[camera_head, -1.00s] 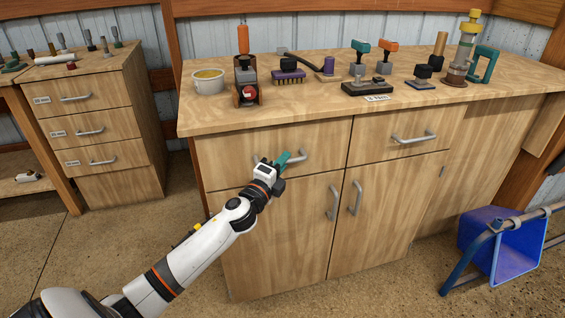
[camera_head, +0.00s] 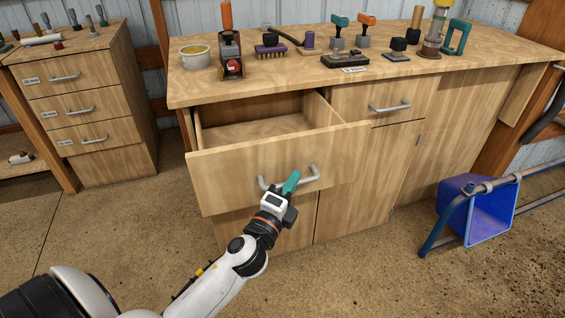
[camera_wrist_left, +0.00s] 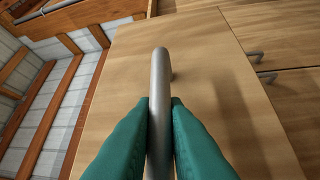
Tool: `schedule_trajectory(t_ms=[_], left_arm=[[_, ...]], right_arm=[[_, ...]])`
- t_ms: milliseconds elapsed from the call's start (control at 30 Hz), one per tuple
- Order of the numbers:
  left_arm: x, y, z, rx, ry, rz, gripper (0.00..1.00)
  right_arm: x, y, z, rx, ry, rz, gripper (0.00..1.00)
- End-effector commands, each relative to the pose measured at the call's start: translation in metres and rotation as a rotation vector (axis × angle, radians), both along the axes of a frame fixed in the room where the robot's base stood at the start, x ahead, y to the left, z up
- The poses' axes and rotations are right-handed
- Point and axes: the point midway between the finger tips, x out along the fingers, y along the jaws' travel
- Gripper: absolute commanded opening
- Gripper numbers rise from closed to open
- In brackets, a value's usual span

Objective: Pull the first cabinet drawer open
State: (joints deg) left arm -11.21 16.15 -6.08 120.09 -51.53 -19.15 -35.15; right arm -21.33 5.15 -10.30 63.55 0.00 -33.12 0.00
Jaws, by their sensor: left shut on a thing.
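The cabinet's left top drawer (camera_head: 235,168) stands pulled well out in the head view, and its inside looks empty. Its grey bar handle (camera_head: 312,173) is on the drawer front. My left gripper (camera_head: 290,183) is at that handle. In the left wrist view the green fingers of my left gripper (camera_wrist_left: 160,130) are shut on the handle bar (camera_wrist_left: 160,80), one on each side. My right gripper is not in view.
The worktop (camera_head: 285,75) above carries several tools and a bucket (camera_head: 196,56). The right drawer (camera_head: 390,97) is closed. A smaller drawer cabinet (camera_head: 75,90) stands at the left. A blue bin (camera_head: 475,210) on a tubular frame is at the right. Floor in front is clear.

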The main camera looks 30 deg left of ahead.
Motion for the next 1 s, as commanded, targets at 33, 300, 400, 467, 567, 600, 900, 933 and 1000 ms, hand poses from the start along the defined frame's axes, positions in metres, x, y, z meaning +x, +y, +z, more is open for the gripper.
schedule_trajectory(t_ms=[33,300,400,467,567,600,900,933,1000], left_arm=[[-0.008,-0.01,-0.003,-0.008,0.006,-0.001,0.0],[-0.031,-0.036,-0.002,-0.002,0.004,0.0,0.0],[-0.034,-0.04,-0.002,-0.002,0.004,0.0,0.0],[-0.035,-0.041,-0.002,-0.001,0.004,-0.001,0.0],[-0.035,-0.041,-0.002,0.0,0.004,0.0,0.0],[-0.035,-0.041,-0.002,0.0,0.003,-0.001,0.0],[-0.035,-0.041,-0.002,0.0,0.003,-0.002,0.32],[-0.035,-0.041,-0.002,0.0,0.003,-0.002,0.34],[-0.035,-0.041,-0.002,-0.001,0.003,-0.001,0.34]], right_arm=[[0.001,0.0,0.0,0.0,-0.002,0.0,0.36],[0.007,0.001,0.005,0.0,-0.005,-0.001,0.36],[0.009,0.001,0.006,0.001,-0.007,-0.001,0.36],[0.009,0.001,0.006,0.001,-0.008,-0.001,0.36],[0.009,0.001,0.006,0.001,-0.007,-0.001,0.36],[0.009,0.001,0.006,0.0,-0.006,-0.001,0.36],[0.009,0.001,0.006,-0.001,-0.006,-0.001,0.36],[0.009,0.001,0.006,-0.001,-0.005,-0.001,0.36],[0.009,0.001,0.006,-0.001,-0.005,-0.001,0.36]])
